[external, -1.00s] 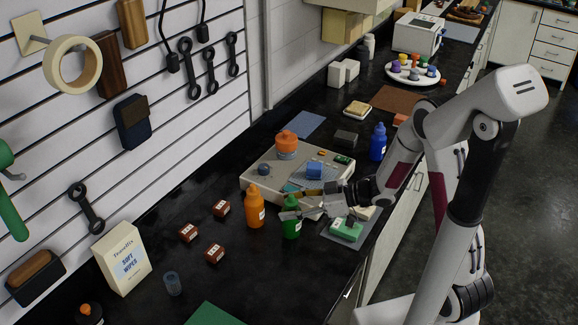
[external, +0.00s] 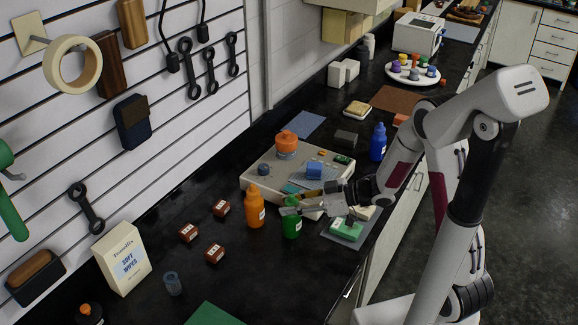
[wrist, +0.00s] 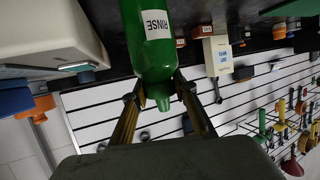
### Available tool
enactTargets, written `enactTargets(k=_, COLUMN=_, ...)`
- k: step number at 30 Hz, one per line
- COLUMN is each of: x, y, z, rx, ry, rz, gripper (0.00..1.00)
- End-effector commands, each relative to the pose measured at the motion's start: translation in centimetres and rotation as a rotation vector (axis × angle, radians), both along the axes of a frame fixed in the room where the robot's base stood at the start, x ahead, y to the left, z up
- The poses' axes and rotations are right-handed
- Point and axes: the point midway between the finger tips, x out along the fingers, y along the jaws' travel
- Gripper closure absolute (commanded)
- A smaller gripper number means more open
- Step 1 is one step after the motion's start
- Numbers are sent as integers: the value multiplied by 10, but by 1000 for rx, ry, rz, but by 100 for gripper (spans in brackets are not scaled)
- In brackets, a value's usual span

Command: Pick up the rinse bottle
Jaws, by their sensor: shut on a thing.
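The rinse bottle (external: 293,228) is green with a white label and stands on the black counter in front of the beige device. In the wrist view the bottle (wrist: 148,45) shows its RINSE label and its narrower green top. My gripper (external: 297,208) is at the upper part of the bottle, with its fingers (wrist: 157,88) on either side of it, shut on it. The fingers partly hide the bottle's top in the external view.
An orange bottle (external: 255,208) stands close on the left of the rinse bottle. The beige device (external: 262,172) is just behind. A green block (external: 346,229) lies on a grey mat to the right. Several small brown boxes (external: 214,253) sit at the front left.

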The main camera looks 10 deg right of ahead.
Motion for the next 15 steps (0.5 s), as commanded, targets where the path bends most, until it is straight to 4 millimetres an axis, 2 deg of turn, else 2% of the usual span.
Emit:
enactTargets(k=1, x=-3, y=-1, z=-6, rx=-12, ry=11, rz=1, gripper=100)
enactTargets(k=7, x=-3, y=-1, z=-1, rx=-12, ry=11, rz=1, gripper=100)
enactTargets(k=15, x=-2, y=-1, z=20, rx=-8, ry=5, rz=1, gripper=100)
